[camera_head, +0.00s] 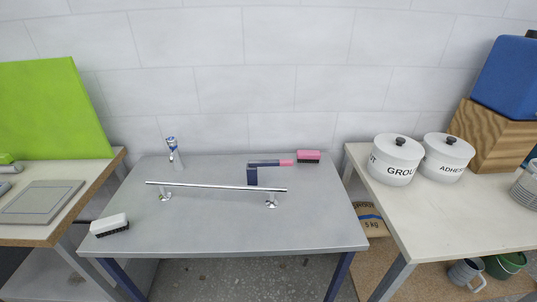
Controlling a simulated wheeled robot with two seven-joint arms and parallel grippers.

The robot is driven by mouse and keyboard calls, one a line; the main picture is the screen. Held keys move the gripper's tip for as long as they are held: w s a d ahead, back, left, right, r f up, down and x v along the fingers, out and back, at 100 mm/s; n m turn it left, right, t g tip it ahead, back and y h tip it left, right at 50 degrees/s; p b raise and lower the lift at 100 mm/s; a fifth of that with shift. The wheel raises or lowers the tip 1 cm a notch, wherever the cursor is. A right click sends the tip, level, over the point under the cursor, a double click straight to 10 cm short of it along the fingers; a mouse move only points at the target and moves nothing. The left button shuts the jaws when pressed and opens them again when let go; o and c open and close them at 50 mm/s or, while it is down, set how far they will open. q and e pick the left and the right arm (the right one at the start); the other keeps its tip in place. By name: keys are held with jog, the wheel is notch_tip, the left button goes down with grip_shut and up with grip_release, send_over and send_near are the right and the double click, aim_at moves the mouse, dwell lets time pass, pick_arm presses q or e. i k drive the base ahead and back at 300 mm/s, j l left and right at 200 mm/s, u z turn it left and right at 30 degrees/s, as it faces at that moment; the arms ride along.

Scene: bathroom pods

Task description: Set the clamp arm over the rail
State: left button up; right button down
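A chrome rail (215,186) runs across the middle of the grey table, raised on two round-footed posts (165,195). A dark blue angled piece (252,176), which looks like the clamp arm, is just behind the rail, right of its middle. Its long part (264,163) points right and ends in a pink tip (286,162). Its lower part comes down close to the rail; I cannot tell whether it touches the rail. Neither of my grippers is in view.
The grey table (225,225) is mostly clear at the front. A white brush (110,224) is at left, a blue-and-white bottle (173,152) at the back and a pink brush (308,156) at back right. A table with white pots (396,160) stands right, another table (95,180) left.

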aim_at(281, 162)
jog(key=i+j, duration=0.1)
jog(key=j, duration=0.4)
jog(key=j+z, duration=0.15)
jog(key=z, duration=0.2)
jog(key=j+z, duration=0.1)
jog(key=z, duration=1.25)
